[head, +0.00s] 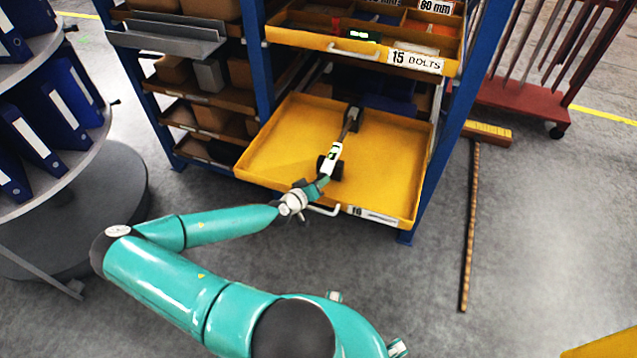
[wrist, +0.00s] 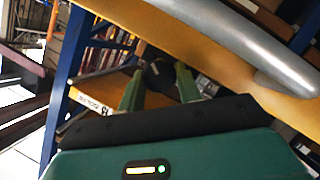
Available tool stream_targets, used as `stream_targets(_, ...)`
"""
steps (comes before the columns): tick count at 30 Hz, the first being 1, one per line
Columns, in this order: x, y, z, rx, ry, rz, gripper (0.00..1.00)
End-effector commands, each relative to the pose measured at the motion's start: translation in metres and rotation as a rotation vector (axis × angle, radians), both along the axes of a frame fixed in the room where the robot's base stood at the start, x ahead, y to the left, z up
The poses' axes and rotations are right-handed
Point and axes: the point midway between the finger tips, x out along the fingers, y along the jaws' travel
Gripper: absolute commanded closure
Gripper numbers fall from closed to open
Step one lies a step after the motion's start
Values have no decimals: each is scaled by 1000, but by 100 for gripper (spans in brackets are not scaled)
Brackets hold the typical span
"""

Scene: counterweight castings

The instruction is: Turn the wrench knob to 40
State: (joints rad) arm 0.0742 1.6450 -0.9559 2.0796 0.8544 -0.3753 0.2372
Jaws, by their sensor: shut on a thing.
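A wrench (head: 346,131) with a grey-brown shaft and a white marked section lies in the open yellow drawer (head: 385,175). Dark blocks sit along it near both ends. My gripper (head: 324,181) is at the wrench's near end, just inside the drawer front. In the wrist view my gripper's green fingers (wrist: 160,80) are shut on a dark round knob (wrist: 158,73). The fingers partly hide the knob. Its marks and setting cannot be read in either view.
A pale handle (head: 322,209) is on the drawer front close to my wrist. The drawer labelled 15 BOLTS (head: 415,61) stands above. A blue post (head: 440,150) flanks the right side. A round shelf with blue binders (head: 42,140) is at left.

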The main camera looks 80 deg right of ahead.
Motion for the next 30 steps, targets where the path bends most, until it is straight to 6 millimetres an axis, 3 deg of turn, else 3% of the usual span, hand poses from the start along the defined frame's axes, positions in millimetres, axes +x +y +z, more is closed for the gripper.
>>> stream_targets(2, 0, 0, 0, -1, -1, 0, 89)
stream_targets(3, 0, 0, 0, -1, -1, 0, 61)
stream_targets(6, 0, 0, 0, -1, -1, 0, 45)
stream_targets(22, 0, 1, -1, 0, -21, -1, 45)
stream_targets(30, -2, 0, 1, -17, -196, -5, 45)
